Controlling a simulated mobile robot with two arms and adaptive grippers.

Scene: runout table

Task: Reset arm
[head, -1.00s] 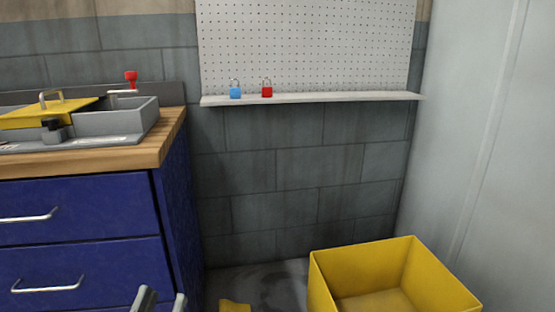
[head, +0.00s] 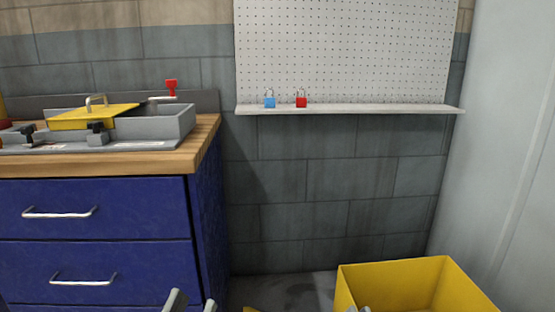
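My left gripper (head: 192,304) shows at the bottom edge, in front of the blue cabinet. Its two grey fingertips stand apart with nothing visible between them; the rest of it is below the picture. Two small grey tips at the bottom edge, in front of the yellow bin, look like my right gripper (head: 359,309). Almost all of it is cut off, so its opening cannot be told. No held object shows at either gripper.
A blue drawer cabinet (head: 105,212) with a wooden top carries a grey basin (head: 165,124) with a yellow lid (head: 80,119). A blue padlock (head: 269,102) and a red padlock (head: 301,102) stand on the wall shelf (head: 380,109). A yellow bin (head: 385,272) stands on the floor.

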